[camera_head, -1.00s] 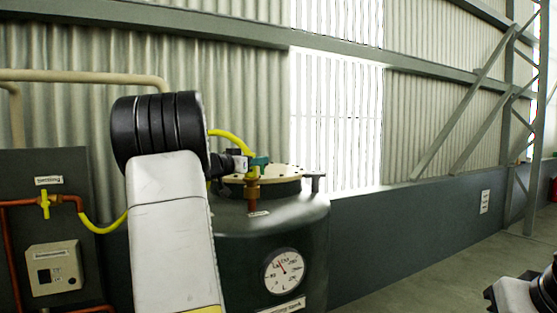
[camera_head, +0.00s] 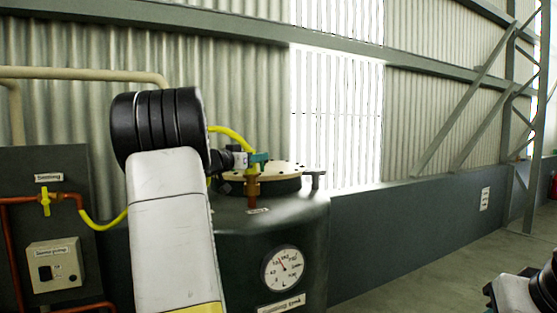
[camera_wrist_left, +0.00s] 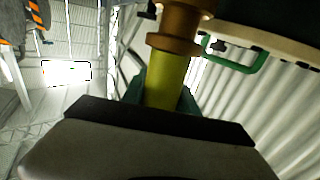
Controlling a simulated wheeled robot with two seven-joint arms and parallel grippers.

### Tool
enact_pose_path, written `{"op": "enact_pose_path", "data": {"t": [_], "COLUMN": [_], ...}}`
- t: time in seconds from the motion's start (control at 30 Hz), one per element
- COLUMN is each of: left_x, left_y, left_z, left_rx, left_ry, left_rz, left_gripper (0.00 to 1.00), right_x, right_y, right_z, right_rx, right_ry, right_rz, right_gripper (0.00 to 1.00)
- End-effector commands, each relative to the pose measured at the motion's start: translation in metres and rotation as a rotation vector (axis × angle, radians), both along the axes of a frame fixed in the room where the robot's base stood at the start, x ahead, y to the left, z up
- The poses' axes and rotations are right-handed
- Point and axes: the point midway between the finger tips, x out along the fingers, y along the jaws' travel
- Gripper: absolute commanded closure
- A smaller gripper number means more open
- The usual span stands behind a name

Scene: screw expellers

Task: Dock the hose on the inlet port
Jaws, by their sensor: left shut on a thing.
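My left gripper (camera_head: 258,160), with teal fingertips, is shut on the yellow hose (camera_head: 232,137) near its end, above the dark tank. The hose end points down at the upright copper inlet port (camera_head: 252,200) on the tank top. In the left wrist view the yellow hose end (camera_wrist_left: 168,80) is between the fingers and lines up with the copper port (camera_wrist_left: 180,28). It appears to meet the port's collar; how far it is seated cannot be told. The hose loops behind my left arm.
The dark tank (camera_head: 240,245) has a round gauge (camera_head: 282,268) on its front and a pale flanged lid (camera_head: 280,178) beside the port. A panel (camera_head: 60,220) with copper pipe and a yellow valve (camera_head: 45,203) stands left. Floor at right is clear.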

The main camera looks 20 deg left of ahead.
Motion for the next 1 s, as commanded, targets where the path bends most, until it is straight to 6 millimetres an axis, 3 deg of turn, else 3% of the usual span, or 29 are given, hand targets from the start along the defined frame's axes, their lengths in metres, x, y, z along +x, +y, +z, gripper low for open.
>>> {"op": "enact_pose_path", "data": {"t": [0.27, 1.0], "left_x": [-0.0001, -0.0004], "left_y": [0.0, -0.0003], "left_z": [0.0091, 0.009], "left_rx": [0.0, 0.0], "left_ry": [-0.003, -0.002], "left_rz": [0.001, 0.0], "left_gripper": [1.0, 1.0], "right_x": [0.0, 0.0], "right_y": [0.0, 0.0], "right_z": [0.0, 0.0], "right_rx": [0.0, 0.0], "right_ry": [0.0, 0.0], "right_rz": [0.0, 0.0], "right_gripper": [0.66, 0.66]}}
